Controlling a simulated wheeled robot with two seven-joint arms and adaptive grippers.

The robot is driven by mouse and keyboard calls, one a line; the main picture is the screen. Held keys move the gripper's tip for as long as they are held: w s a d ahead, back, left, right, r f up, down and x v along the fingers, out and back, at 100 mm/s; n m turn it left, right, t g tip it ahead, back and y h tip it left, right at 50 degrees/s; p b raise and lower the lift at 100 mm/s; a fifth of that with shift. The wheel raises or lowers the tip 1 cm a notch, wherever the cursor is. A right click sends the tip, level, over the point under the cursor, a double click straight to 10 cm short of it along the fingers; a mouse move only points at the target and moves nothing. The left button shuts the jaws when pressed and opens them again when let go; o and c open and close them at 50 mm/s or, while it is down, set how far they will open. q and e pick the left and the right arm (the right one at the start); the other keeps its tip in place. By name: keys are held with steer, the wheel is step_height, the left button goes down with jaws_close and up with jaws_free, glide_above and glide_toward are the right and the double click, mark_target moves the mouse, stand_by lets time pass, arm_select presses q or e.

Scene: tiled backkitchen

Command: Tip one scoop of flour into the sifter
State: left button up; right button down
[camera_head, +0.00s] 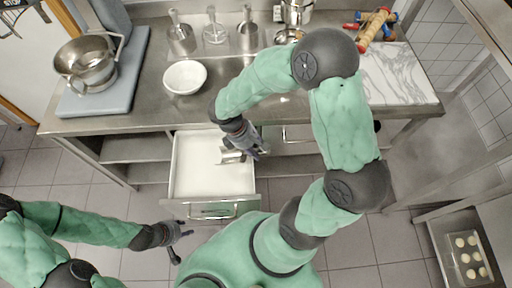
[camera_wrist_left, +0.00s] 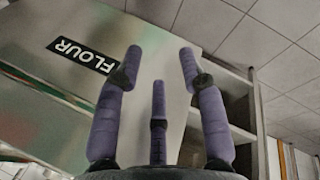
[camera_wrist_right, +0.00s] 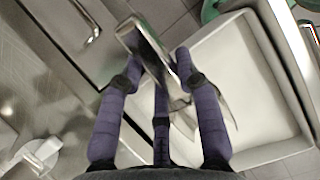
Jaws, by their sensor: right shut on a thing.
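My right gripper (camera_head: 246,146) is over the open drawer and shut on a small metal scoop (camera_head: 232,157). In the right wrist view the shiny scoop (camera_wrist_right: 160,60) lies between the fingers; I cannot tell whether it holds flour. White flour (camera_head: 200,170) fills the drawer (camera_head: 172,180), whose front carries a FLOUR label (camera_wrist_left: 82,55). My left gripper (camera_head: 182,240) is open and empty, low by the drawer's front left corner. A steel pan-like vessel with a handle (camera_head: 86,62), possibly the sifter, sits on the grey stand at the counter's left.
A white bowl (camera_head: 184,77) stands on the steel counter (camera_head: 140,95). Several metal utensils (camera_head: 180,38) stand behind it. A marble slab (camera_head: 400,80) and coloured rolling pins (camera_head: 376,28) are at the right. A tray of dough pieces (camera_head: 468,258) is far lower right.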

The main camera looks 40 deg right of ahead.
mark_target(245, 156)
step_height(245, 156, down, 7)
steer(key=w+a+b, duration=0.1)
steer(key=b, duration=0.4)
steer(key=shift+f+b, duration=0.2)
steer(key=shift+b, duration=0.1)
steer(key=shift+w, duration=0.1)
steer(key=shift+f, duration=0.3)
stand_by(0.7)
steer(key=shift+a, duration=0.15)
steer(key=shift+w+a+r, duration=0.15)
steer(key=shift+w+a, duration=0.2)
steer(key=shift+w, duration=0.1)
steer(key=shift+w+a, duration=0.1)
steer(key=shift+w+a+f, duration=0.2)
steer(key=shift+a+f, duration=0.05)
steer(key=shift+a, duration=0.05)
